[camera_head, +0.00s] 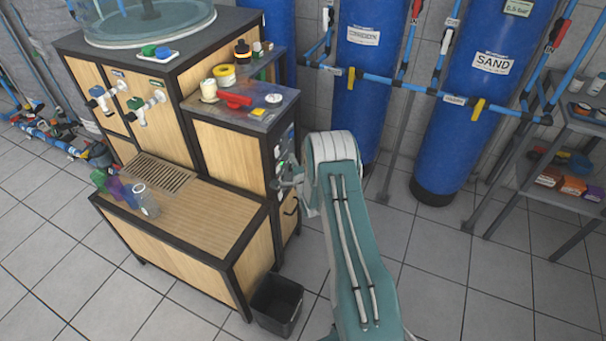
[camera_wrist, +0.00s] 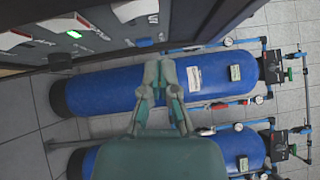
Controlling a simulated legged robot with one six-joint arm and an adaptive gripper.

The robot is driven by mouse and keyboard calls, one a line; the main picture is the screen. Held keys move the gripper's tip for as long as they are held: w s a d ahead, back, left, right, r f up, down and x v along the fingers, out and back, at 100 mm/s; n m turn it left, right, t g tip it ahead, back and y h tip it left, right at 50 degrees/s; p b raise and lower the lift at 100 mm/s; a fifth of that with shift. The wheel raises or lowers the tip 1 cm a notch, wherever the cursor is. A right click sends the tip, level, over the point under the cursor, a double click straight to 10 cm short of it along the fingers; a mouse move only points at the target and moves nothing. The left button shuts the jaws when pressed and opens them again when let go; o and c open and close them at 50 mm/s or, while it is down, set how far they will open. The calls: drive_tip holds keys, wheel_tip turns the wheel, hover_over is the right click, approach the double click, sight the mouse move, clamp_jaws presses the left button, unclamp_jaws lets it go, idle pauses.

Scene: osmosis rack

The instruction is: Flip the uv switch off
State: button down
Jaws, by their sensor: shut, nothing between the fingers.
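The dark side panel (camera_head: 283,150) of the wooden cabinet carries small light-coloured fittings in the head view. In the wrist view, several white switch plates sit along the upper left; one switch plate (camera_wrist: 70,25) has a small lit green mark, and another switch plate (camera_wrist: 17,38) is at the far left. The lettering is too small to tell which is the uv switch. My gripper (camera_wrist: 160,66) is shut and empty in the wrist view, below and right of the plates and apart from them in the picture. In the head view my gripper (camera_head: 287,181) is beside the panel, partly hidden by my arm.
Blue tanks (camera_head: 470,90) with pipes stand behind my arm. A black bin (camera_head: 277,303) is on the floor by the low wooden bench (camera_head: 180,215). A metal shelf (camera_head: 570,120) is at the right. The tiled floor at lower right is clear.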

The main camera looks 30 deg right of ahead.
drive_tip(key=s+a, duration=0.1)
drive_tip(key=s, duration=0.6)
drive_tip(key=shift+s+r, duration=0.3)
drive_tip(key=shift+r, duration=0.05)
drive_tip(key=shift+d, duration=0.15)
